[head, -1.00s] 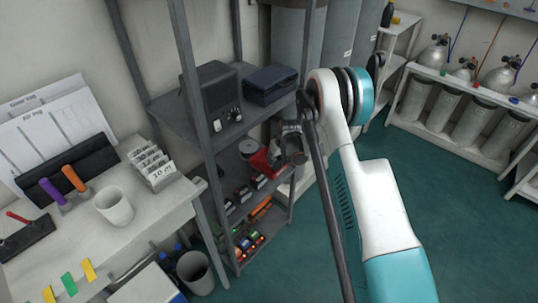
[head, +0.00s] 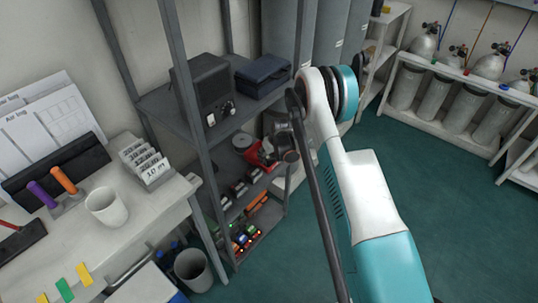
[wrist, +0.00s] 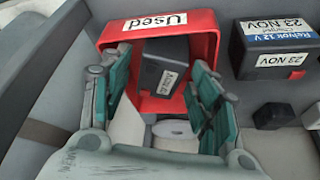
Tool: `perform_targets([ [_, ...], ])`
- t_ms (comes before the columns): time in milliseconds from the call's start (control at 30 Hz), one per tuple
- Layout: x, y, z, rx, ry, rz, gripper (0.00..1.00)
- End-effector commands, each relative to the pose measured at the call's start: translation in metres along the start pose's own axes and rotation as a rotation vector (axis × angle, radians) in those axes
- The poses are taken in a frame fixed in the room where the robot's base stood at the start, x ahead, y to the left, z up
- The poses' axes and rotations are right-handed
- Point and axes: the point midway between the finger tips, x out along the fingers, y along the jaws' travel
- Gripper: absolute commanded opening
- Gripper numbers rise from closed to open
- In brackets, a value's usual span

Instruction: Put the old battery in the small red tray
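The small red tray (wrist: 205,45), labelled "Used", is at the top middle of the wrist view. In the head view the red tray (head: 254,154) sits on the middle shelf of the grey rack, partly hidden by my gripper (head: 284,152). A dark battery (wrist: 172,52) with a small white label lies tilted in the red tray. My gripper (wrist: 160,100) reaches over the tray's near side with its teal-padded fingers spread on either side of the battery. A gap shows on the left; contact on the right is unclear.
A dark battery (wrist: 272,48) labelled "23 NOV" stands right of the tray, with smaller dark blocks nearby. A pale disc (wrist: 175,128) lies below the fingers. A dark speaker-like box (head: 203,90) and a blue case (head: 262,75) stand on the shelf above. Rack posts stand close by.

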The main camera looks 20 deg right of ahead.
Motion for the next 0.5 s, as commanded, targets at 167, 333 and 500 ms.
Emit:
perform_targets([
  [167,0.000,0.000,0.000,0.000,0.000,0.000,0.56],
  [333,-0.005,0.000,-0.001,0.000,0.000,0.000,0.56],
  [500,-0.032,0.000,-0.002,0.001,0.000,0.000,0.56],
])
